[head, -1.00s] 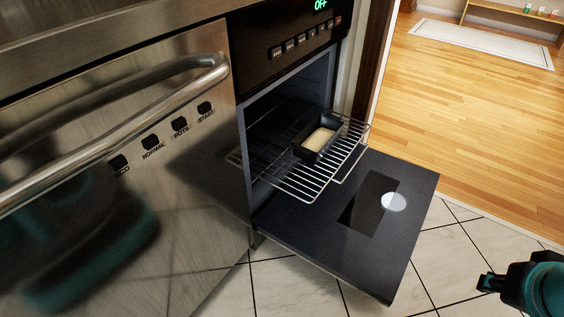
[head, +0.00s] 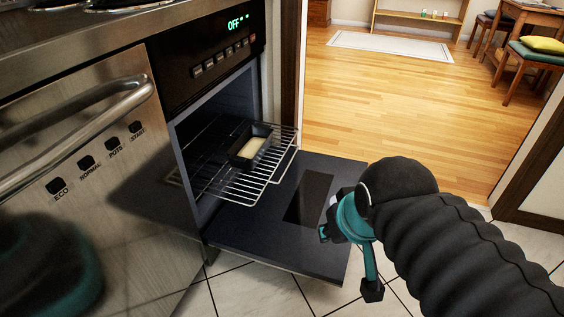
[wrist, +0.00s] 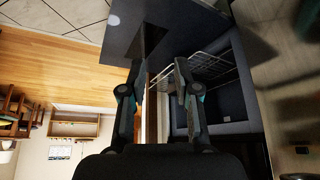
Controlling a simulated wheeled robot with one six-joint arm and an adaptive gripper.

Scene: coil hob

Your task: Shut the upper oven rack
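The upper oven rack (head: 245,192) is a wire rack pulled partly out of the open oven, above the lowered door. A dark pan with pale contents (head: 250,147) sits on it. The rack also shows in the wrist view (wrist: 210,68), beyond my right-hand finger. My gripper (wrist: 158,78) is open, its two fingers apart with nothing held between them. In the head view my gripper (head: 326,232) is right of the rack, over the door's outer edge and apart from the rack. My own wrist partly hides it there.
The oven door (head: 335,180) lies open below the rack, an obstacle at the front. A steel dishwasher front with a bar handle (head: 90,125) stands to the left. Tiled floor (head: 270,295) is clear in front. A doorway leads to a wooden floor (head: 390,100) behind.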

